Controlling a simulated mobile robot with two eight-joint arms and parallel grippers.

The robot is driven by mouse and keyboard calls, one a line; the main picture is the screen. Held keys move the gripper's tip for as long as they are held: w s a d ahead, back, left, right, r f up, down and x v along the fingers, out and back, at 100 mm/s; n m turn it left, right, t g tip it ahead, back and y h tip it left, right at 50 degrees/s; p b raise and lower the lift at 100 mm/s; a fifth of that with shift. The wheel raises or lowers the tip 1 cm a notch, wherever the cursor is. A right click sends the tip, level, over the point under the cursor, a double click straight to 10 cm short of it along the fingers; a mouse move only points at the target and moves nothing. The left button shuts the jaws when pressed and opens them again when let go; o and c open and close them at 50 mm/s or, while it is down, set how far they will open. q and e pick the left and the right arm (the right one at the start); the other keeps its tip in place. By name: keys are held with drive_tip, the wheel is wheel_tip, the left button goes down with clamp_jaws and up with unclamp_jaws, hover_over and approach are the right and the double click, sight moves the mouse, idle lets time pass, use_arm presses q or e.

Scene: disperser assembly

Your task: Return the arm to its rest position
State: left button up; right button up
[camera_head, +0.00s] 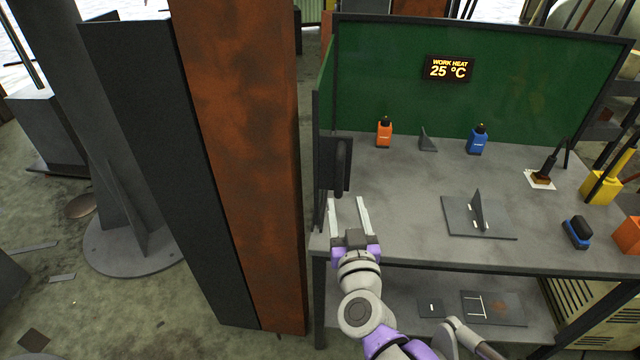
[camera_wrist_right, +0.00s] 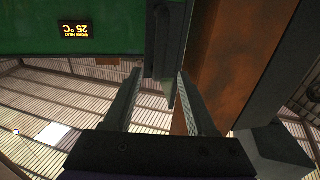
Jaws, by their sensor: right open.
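My right gripper (camera_head: 348,200) is at the left front corner of the workbench (camera_head: 400,215), with its two fingers apart and pointing toward the back. Nothing shows between the fingers. In the right wrist view the gripper (camera_wrist_right: 158,78) also has its fingers spread and empty. A dark upright bracket with a handle (camera_head: 340,165) stands just beyond the fingertips at the bench's left edge; I cannot tell whether they touch. My right arm reaches up from the bottom of the head view. My left gripper is not in view.
A rusty column (camera_head: 245,150) stands close left of the bench. On the bench are a plate with an upright fin (camera_head: 460,220), an orange bottle (camera_head: 384,134), a blue bottle (camera_head: 477,141), a small grey wedge (camera_head: 427,141) and a blue-black brush (camera_head: 577,232). A lower shelf holds flat plates (camera_head: 512,308).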

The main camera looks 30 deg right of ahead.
drive_tip(key=a+f+n+g+y+p, duration=0.25)
drive_tip(key=a+n+y+p, duration=0.3)
drive_tip(key=a+y, duration=0.65)
drive_tip(key=s+a+f+g+h+p, duration=0.1)
drive_tip(key=s+f+g+h+p, duration=0.2)
drive_tip(key=s+f+g, duration=0.4)
drive_tip(key=s+g, duration=0.1)
drive_tip(key=s, duration=0.2)
drive_tip(key=shift+s+a+f+p, duration=0.25)
drive_tip(key=shift+a+f+p, duration=0.1)
drive_tip(key=shift+p, duration=0.05)
